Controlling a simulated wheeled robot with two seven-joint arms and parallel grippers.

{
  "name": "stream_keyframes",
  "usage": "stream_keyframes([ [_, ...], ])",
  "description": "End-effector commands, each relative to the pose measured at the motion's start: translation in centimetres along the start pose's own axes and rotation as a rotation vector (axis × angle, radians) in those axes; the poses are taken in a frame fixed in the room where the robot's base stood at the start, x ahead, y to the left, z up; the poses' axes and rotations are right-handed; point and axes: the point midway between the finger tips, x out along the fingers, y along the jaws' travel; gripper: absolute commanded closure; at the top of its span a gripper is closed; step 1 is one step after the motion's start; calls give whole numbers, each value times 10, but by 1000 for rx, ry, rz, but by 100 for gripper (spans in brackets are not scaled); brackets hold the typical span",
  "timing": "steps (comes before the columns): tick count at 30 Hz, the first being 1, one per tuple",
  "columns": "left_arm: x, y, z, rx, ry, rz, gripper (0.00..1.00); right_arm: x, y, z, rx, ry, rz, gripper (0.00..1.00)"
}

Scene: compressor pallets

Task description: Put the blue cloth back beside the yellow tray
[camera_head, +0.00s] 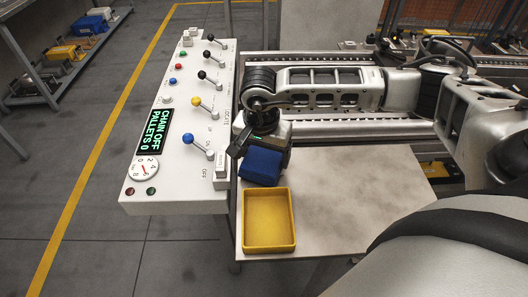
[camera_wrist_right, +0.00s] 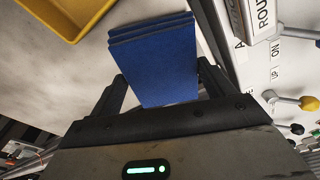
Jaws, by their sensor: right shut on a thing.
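The blue cloth (camera_head: 262,165) is a folded, layered block held at the end of my right arm, just behind the yellow tray in the head view. The yellow tray (camera_head: 269,247) is empty and sits at the table's front left corner. My right gripper (camera_head: 258,146) is shut on the cloth. In the right wrist view the blue cloth (camera_wrist_right: 155,60) stands between the two dark fingers of the gripper (camera_wrist_right: 160,85), and a corner of the yellow tray (camera_wrist_right: 65,20) shows at upper left. Whether the cloth touches the table is unclear. My left gripper is not in view.
A white control panel (camera_head: 190,130) with several levers, buttons and a lit display stands close on the left of the table. The table top (camera_head: 350,205) is bare to the right of the tray. A conveyor rail (camera_head: 300,65) runs behind.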

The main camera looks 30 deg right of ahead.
Motion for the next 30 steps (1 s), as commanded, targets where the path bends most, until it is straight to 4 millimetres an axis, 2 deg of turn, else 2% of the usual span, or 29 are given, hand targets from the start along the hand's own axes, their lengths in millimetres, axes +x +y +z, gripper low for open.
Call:
stream_keyframes([
  [3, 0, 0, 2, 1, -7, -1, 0, 7, 0, 1, 0, -1, 0, 41],
  [13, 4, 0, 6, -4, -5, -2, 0, 12, 0, 2, 0, 0, -2, 41],
  [14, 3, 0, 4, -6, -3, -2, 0, 12, 0, 2, 1, 0, -2, 16],
  [15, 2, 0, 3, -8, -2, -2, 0, 10, 0, 2, 1, 0, -2, 5],
  [16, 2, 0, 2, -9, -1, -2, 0, 10, 0, 2, 1, 0, -2, 0],
  [26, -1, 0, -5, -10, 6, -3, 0, 4, 0, 1, 1, 0, -3, 0],
  [30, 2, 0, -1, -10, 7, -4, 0, -17, -1, 0, 0, 2, -7, 0],
])
